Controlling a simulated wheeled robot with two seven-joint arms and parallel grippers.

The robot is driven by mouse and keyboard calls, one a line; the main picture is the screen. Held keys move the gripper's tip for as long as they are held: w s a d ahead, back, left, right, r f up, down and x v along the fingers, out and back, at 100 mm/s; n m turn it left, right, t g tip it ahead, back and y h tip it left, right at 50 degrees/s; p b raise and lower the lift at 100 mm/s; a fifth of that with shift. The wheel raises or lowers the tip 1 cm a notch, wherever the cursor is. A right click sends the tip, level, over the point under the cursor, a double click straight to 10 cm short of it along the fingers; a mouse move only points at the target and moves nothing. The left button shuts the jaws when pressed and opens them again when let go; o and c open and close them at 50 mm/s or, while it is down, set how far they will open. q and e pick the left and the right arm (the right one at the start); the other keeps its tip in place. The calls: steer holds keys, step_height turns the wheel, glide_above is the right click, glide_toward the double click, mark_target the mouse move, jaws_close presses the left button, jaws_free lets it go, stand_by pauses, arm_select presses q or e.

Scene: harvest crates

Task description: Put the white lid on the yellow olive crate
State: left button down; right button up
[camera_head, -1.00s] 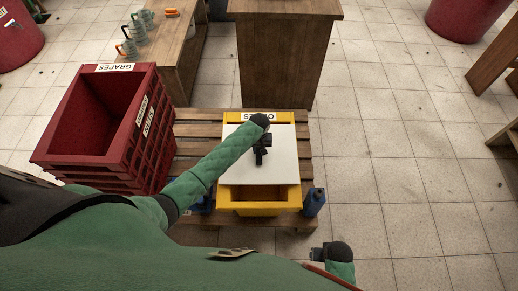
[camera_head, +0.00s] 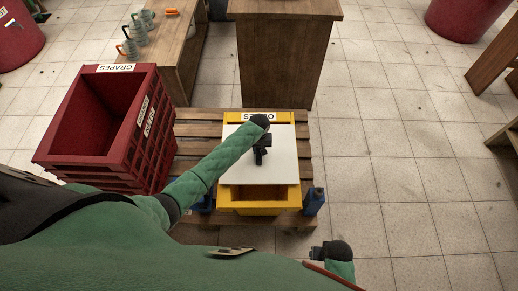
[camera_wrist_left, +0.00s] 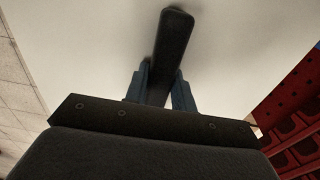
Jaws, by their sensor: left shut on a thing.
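The white lid (camera_head: 283,169) lies over most of the yellow olive crate (camera_head: 258,209) in the head view. The crate's near part shows open below the lid's near edge, and its labelled far rim shows beyond the lid. My left gripper (camera_head: 262,156) is above the middle of the lid. In the left wrist view, the gripper (camera_wrist_left: 158,90) is shut on the lid's dark handle (camera_wrist_left: 172,45), with the lid's pale surface (camera_wrist_left: 90,40) behind it. I cannot tell whether the lid touches the crate's rim. My right gripper (camera_head: 318,252) is low at the right, away from the crate; its jaws are unclear.
The yellow crate stands on a wooden pallet (camera_head: 207,130). Stacked red grape crates (camera_head: 165,125) stand to its left. A wooden cabinet (camera_head: 285,60) stands behind. Floor to the right is clear.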

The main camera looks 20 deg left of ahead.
arm_select(q)
steer(key=shift+f, duration=0.7)
stand_by(0.7)
steer(key=c, duration=1.1)
jaws_free()
arm_select(e)
steer(key=shift+f, duration=0.2)
step_height(320, 180, down, 7)
steer(key=s+d, duration=0.1)
steer(key=s, duration=0.1)
arm_select(q)
step_height(320, 180, up, 7)
steer(key=shift+f+b, duration=0.1)
steer(key=shift+b, duration=0.65)
steer(key=shift+r, duration=0.55)
arm_select(e)
steer(key=shift+w+a+r, duration=0.15)
steer(key=shift+w+r, duration=0.15)
steer(key=shift+r, duration=0.6)
steer(key=shift+w+a+r, duration=0.15)
steer(key=shift+w+r, duration=0.15)
steer(key=shift+r, duration=0.6)
steer(key=shift+w+a+r, duration=0.15)
steer(key=shift+w+r, duration=0.15)
steer(key=shift+r, duration=0.6)
